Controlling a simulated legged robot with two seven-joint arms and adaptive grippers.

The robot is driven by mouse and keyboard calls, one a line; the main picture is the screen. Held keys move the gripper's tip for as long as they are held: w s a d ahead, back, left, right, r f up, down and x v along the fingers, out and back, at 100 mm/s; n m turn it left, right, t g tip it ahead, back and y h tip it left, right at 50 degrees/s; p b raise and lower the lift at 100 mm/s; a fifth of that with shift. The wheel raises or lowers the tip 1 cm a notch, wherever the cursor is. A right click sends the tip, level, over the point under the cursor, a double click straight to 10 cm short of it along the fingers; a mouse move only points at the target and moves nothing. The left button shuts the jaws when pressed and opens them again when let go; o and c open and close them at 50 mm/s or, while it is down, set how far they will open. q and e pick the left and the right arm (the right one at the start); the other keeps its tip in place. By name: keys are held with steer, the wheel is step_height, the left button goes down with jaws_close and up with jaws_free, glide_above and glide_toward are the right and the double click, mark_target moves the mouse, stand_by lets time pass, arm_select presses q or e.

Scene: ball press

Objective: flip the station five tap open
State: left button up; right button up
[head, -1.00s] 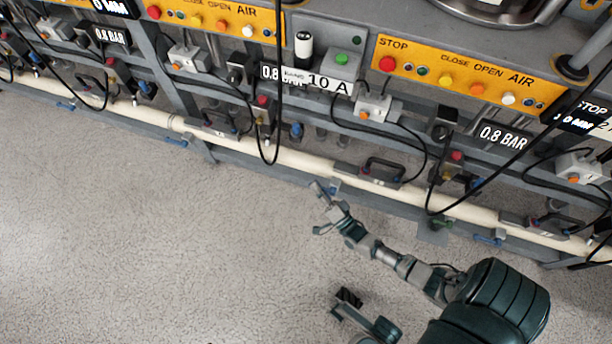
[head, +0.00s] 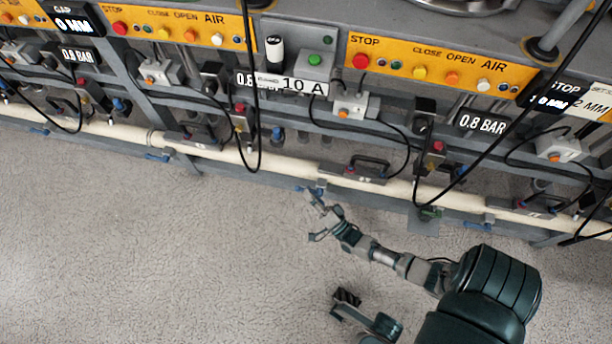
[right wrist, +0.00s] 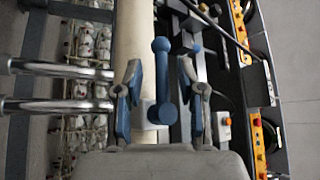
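A blue tap handle (right wrist: 161,80) stands beside the cream pipe in the right wrist view, with a round knob at each end. Its long side runs along the pipe. My right gripper (right wrist: 160,72) is open, one finger on each side of the handle, with visible gaps. In the head view my right gripper (head: 316,216) is open by the rig's lower front edge, just in front of a small blue tap (head: 308,189). Contact with the tap cannot be made out. No station number is legible.
The cream pipe (head: 270,161) runs along the rig's lower front, with more blue taps, such as one on the left (head: 157,156) and one on the right (head: 480,226). Black cables hang in front of the yellow button panel (head: 440,65). The grey floor is clear.

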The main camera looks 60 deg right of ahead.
steer(key=v, duration=0.9)
steer(key=shift+s+d+f, duration=0.15)
steer(key=shift+s+f, duration=0.1)
steer(key=shift+s, duration=0.1)
